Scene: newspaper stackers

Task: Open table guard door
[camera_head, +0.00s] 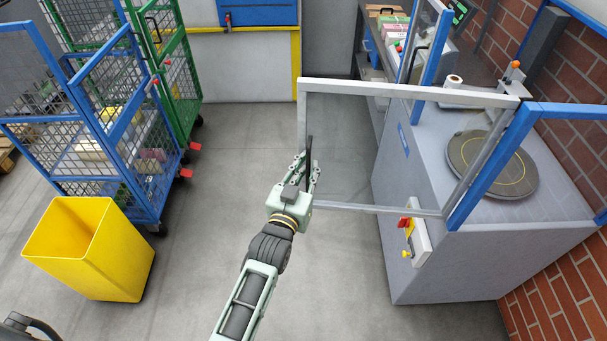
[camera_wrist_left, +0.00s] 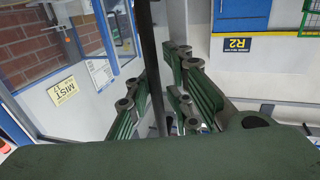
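The table guard door (camera_head: 395,89) is a clear panel in a grey metal frame. It stands swung out from the grey table (camera_head: 460,260), reaching left over the floor. Its hinge side meets the blue post (camera_head: 490,178). A dark upright handle (camera_head: 308,158) is at its free end. My left gripper (camera_head: 307,172) is at this handle. In the left wrist view the handle (camera_wrist_left: 149,50) passes between the fingers of the gripper (camera_wrist_left: 160,98). A gap shows between handle and right finger, so the fingers are around it, not closed on it. My right gripper is out of view.
A round black turntable (camera_head: 492,160) lies on the table. A small panel with red and yellow knobs (camera_head: 418,240) is on its front. A yellow bin (camera_head: 110,265) and blue mesh cart (camera_head: 130,150) stand left. The floor between is clear.

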